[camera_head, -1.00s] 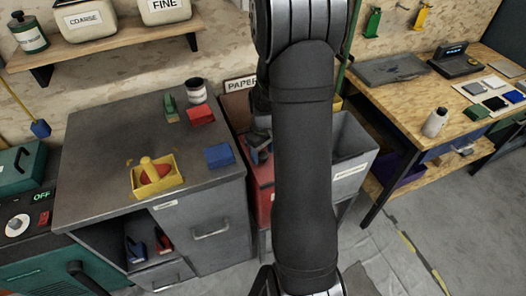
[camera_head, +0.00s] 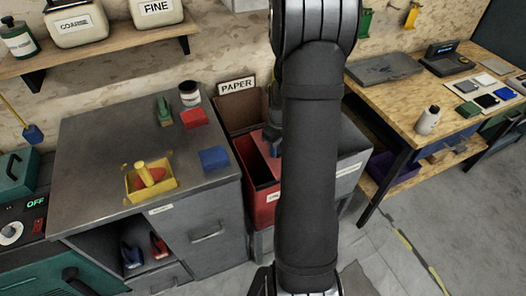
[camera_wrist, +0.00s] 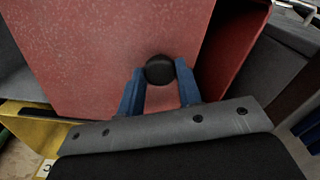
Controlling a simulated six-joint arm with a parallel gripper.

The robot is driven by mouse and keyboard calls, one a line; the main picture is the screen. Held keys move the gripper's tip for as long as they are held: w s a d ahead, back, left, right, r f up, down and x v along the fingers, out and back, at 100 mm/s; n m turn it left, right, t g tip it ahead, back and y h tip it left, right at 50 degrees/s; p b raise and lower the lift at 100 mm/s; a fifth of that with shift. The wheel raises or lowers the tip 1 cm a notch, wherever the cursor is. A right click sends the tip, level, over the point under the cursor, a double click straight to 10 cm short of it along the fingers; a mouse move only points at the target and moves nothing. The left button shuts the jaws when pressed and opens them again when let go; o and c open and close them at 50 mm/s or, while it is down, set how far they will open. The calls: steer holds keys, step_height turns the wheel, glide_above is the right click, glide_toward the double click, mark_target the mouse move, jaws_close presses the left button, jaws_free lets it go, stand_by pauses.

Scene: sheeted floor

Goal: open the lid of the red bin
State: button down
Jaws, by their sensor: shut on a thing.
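The red bin (camera_head: 264,210) stands right of the grey cabinet, partly behind my arm. Its dark red inside shows on the left, and its paler red lid (camera_head: 259,151) is tilted up, with its right part hidden by my arm. In the wrist view the lid (camera_wrist: 110,50) fills much of the picture, with a round black knob (camera_wrist: 160,70) on it. My gripper (camera_wrist: 160,76) has its blue fingers on both sides of the knob and is shut on it. In the head view my gripper (camera_head: 272,138) is partly hidden by my arm.
A brown box (camera_head: 240,108) with a PAPER sign (camera_head: 237,86) is behind the bin. A grey bin (camera_head: 350,165) stands to the right. The grey cabinet (camera_head: 100,150) holds a yellow tray (camera_head: 133,193) and a blue block (camera_head: 213,158). A wooden workbench (camera_head: 400,100) stands at right.

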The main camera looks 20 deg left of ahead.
steer(key=w+d, duration=0.6)
steer(key=shift+w+d, duration=0.25)
steer(key=c, duration=1)
jaws_free()
steer(key=shift+r, duration=0.1)
step_height(320, 180, up, 17)
steer(key=shift+r, duration=0.15)
